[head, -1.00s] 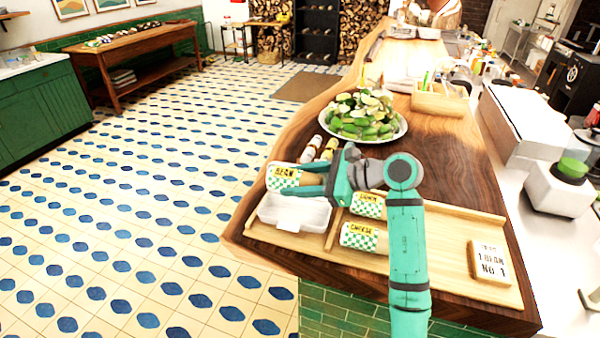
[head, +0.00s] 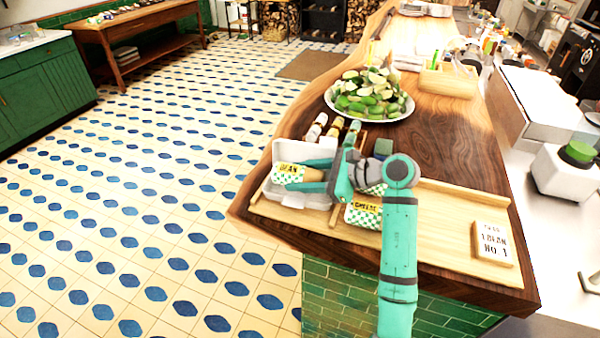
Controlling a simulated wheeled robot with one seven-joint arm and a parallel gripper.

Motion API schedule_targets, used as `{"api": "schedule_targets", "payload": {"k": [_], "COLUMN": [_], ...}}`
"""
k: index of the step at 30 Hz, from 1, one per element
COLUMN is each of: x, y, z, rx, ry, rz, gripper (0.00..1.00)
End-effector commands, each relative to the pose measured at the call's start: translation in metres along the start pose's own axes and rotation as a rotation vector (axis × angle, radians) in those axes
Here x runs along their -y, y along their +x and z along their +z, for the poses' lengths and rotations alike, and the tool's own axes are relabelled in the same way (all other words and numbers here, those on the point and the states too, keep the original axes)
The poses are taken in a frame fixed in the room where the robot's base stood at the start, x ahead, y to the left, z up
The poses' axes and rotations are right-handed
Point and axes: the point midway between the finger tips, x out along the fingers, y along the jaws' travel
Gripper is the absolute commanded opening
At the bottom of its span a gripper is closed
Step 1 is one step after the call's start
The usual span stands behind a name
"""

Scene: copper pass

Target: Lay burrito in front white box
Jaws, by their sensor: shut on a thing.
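The bean burrito (head: 289,173), with a yellow label and a green-checked wrap, is held at the tips of my gripper (head: 308,180). My gripper is shut on its right end. The burrito is over or inside the white box (head: 293,197) at the left end of the wooden tray; I cannot tell whether it touches the box's floor. A white lid or second box part (head: 305,150) shows behind it. The cheese burrito (head: 363,213) lies on the tray to the right. Another checked burrito (head: 375,189) is partly hidden by my gripper.
The wooden tray (head: 440,235) has bare room at its right, near an order card (head: 493,241). A plate of green and white pieces (head: 370,96), small bottles (head: 316,128) and a wooden caddy (head: 447,83) stand behind. The counter's left edge is close to the box.

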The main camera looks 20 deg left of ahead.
Motion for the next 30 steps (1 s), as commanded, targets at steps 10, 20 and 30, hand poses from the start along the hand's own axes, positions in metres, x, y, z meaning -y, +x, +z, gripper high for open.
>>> {"api": "schedule_targets", "payload": {"k": [10,20,30], "x": [0.0,0.0,0.001], "y": [0.0,0.0,-0.013], "z": [0.0,0.0,0.0], "rx": [0.0,0.0,-0.002], "ry": [-0.001,-0.001,-0.001], "rz": [0.0,0.0,-0.001], "gripper": [0.11,0.64,0.64]}}
